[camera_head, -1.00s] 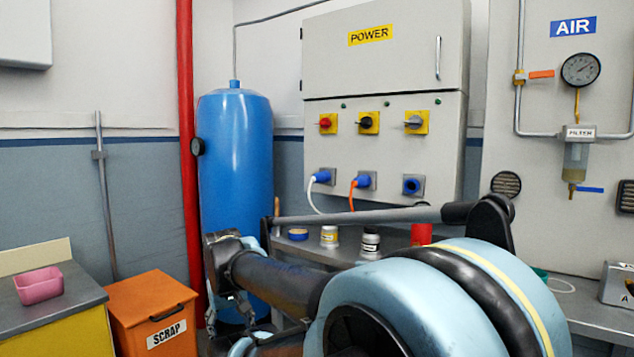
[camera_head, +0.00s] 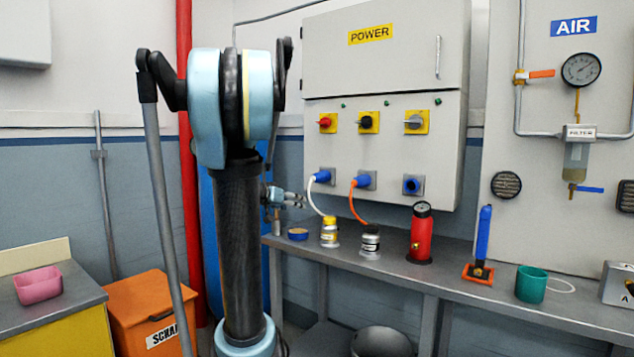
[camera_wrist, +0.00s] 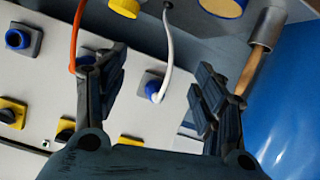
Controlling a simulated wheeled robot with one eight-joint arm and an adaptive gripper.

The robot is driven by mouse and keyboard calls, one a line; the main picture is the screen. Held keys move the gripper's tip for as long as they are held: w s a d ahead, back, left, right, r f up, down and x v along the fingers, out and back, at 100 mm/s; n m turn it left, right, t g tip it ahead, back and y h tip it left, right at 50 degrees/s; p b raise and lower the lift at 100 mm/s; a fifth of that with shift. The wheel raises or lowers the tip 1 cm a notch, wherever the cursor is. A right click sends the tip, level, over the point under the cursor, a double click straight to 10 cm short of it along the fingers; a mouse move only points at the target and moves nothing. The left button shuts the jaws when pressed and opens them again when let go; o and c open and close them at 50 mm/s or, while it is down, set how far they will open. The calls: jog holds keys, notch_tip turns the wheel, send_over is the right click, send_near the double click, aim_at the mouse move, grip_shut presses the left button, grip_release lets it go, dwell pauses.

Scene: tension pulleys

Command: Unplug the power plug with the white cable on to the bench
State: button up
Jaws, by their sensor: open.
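The blue power plug with the white cable (camera_head: 321,177) sits in the left socket of the power cabinet (camera_head: 430,155). Its white cable (camera_head: 312,197) curves down toward the bench (camera_head: 400,270). My gripper (camera_head: 299,199) is open and empty, to the left of the plug in the head view. In the wrist view, which looks upside down, the plug (camera_wrist: 153,88) shows between my gripper's spread fingers (camera_wrist: 160,78), apparently beyond them. I cannot tell the exact gap. Much of the gripper is small in the head view.
A second blue plug with an orange cable (camera_head: 363,181) is in the middle socket; the right socket (camera_head: 411,184) is empty. The blue tank (camera_wrist: 292,115) is close beside the gripper.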

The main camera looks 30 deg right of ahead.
aim_at(318, 178)
jog(key=w+d+r+h, duration=0.1)
jog(key=w+d+r, duration=0.1)
jog(key=w+d, duration=0.1)
jog(key=w+d+r+m+t+h, duration=0.1)
jog(key=w+d+r, duration=0.1)
jog(key=w+d, duration=0.2)
jog(key=w+d+r+m+h, duration=0.1)
jog(key=w+d+r, duration=0.1)
jog(key=d, duration=0.3)
jog(key=shift+w+d+t+h, duration=0.15)
jog(key=shift+w+t+h, duration=0.2)
jog(key=shift+w, duration=0.5)
jog(key=shift+d, duration=0.1)
jog(key=shift+x, duration=4.4)
jog(key=shift+s, duration=0.1)
jog(key=c, duration=1.5)
